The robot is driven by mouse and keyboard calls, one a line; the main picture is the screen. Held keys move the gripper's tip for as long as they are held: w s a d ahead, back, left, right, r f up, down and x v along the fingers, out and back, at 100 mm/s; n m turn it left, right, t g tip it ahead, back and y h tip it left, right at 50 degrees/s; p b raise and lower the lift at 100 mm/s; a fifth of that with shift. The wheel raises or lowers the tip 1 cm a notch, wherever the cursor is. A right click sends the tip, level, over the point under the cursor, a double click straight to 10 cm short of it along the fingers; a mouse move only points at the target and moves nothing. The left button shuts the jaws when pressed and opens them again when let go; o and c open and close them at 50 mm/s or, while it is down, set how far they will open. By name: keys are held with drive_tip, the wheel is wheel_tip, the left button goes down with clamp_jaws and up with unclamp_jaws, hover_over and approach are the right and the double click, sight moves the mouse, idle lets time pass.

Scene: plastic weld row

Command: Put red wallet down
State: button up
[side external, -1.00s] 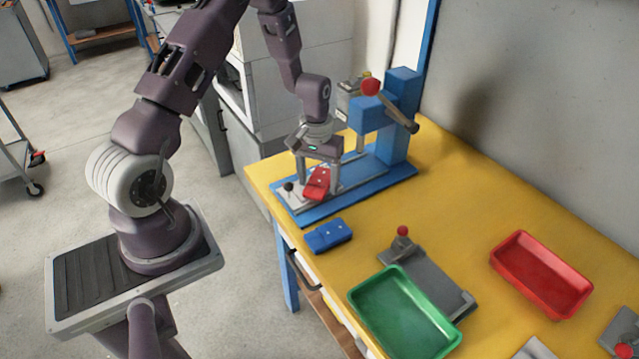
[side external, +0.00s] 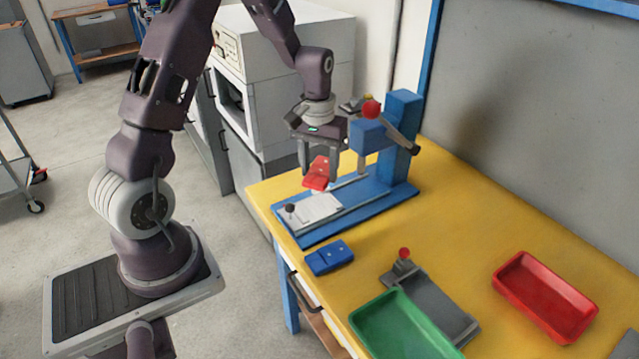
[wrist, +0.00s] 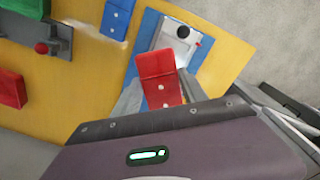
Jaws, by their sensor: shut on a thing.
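The red wallet (side external: 317,174) is held between the fingers of my gripper (side external: 318,176), above the blue press base (side external: 378,192). It also shows in the wrist view (wrist: 160,80), bent with one flap angled, with small white dots on the near part. My gripper is shut on it. In the side view the wallet appears raised clear of the white plate (side external: 316,208) on the press base. The finger contact is partly hidden in the wrist view.
A blue wallet (side external: 329,257) lies on the yellow table (side external: 475,225) in front of the press. A grey fixture with a red knob (side external: 404,254), a green tray (side external: 365,315) and a red tray (side external: 587,307) are to the right. The press's lever and red ball (side external: 371,109) stand close beside my gripper.

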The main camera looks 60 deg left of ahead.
sight(313, 209)
drive_tip(key=shift+r, duration=0.1)
drive_tip(key=m, duration=0.4)
drive_tip(key=a+m, duration=0.1)
drive_tip(key=m, duration=0.1)
drive_tip(key=shift+s+a+g, duration=0.1)
drive_tip(key=shift+s+g, duration=0.2)
drive_tip(key=shift+g, duration=0.1)
drive_tip(key=shift+m, duration=0.5)
wheel_tip(313, 209, down, 10)
drive_tip(key=shift+a, duration=0.1)
drive_tip(key=shift+f, duration=0.2)
drive_tip(key=o, duration=1.5)
